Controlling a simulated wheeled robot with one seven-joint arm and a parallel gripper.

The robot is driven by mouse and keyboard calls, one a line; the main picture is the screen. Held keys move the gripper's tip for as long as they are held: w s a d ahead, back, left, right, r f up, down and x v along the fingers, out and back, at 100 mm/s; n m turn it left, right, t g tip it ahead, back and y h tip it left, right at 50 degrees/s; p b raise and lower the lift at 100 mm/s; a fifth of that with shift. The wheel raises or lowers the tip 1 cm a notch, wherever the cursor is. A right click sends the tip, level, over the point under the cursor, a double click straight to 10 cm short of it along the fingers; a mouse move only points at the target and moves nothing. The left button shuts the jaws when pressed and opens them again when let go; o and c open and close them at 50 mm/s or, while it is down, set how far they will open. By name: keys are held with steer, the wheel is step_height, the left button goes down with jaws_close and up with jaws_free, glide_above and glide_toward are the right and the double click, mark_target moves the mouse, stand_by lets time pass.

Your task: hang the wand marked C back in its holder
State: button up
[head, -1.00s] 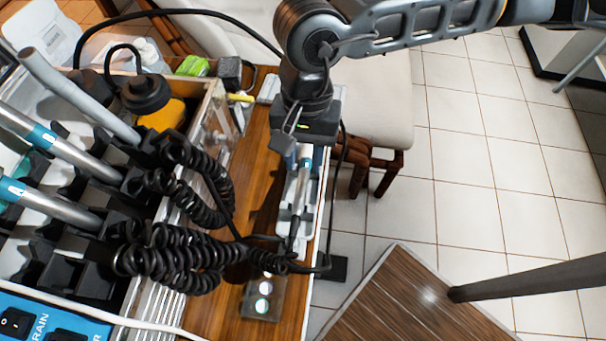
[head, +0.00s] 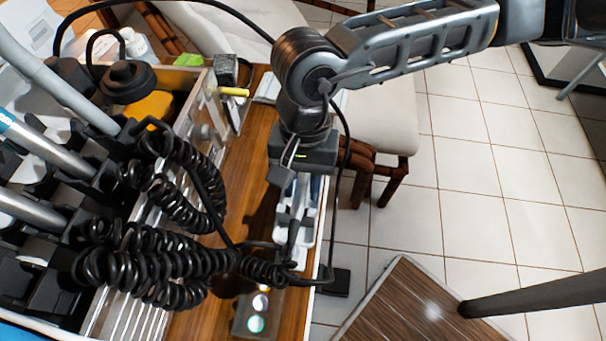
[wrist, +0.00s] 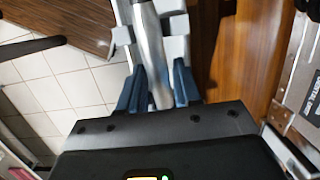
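A silver wand (wrist: 150,50) lies in a pale tray (wrist: 175,25) on the wooden side top; no letter on it is legible. My gripper (wrist: 158,75) reaches down over it, with one blue finger on each side of the shaft. A gap shows between the shaft and the right finger, so the fingers look open around it. In the head view my gripper (head: 296,182) partly hides the wand and tray. The black holder (head: 105,175) is at the left, with other silver wands resting in it. The holder's near slots are partly cut off.
Coiled black cords (head: 160,262) hang from the holder and cross the wooden top (head: 245,190) towards the tray. A small plate with round discs (head: 256,312) lies near the front. A cushioned stool (head: 385,110) stands behind. Tiled floor is open at the right.

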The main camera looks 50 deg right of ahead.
jaws_close()
steer(key=shift+s+a+p+v, duration=0.2)
steer(key=shift+p+v, duration=0.25)
steer(key=shift+v, duration=0.8)
steer(key=shift+s+a+p+v, duration=0.1)
steer(key=shift+a+p+v, duration=0.25)
steer(key=shift+v, duration=0.9)
steer(key=shift+s+a+p+v, duration=0.15)
steer(key=shift+p+v, duration=0.35)
steer(key=shift+v, duration=0.7)
steer(key=shift+r, duration=0.15)
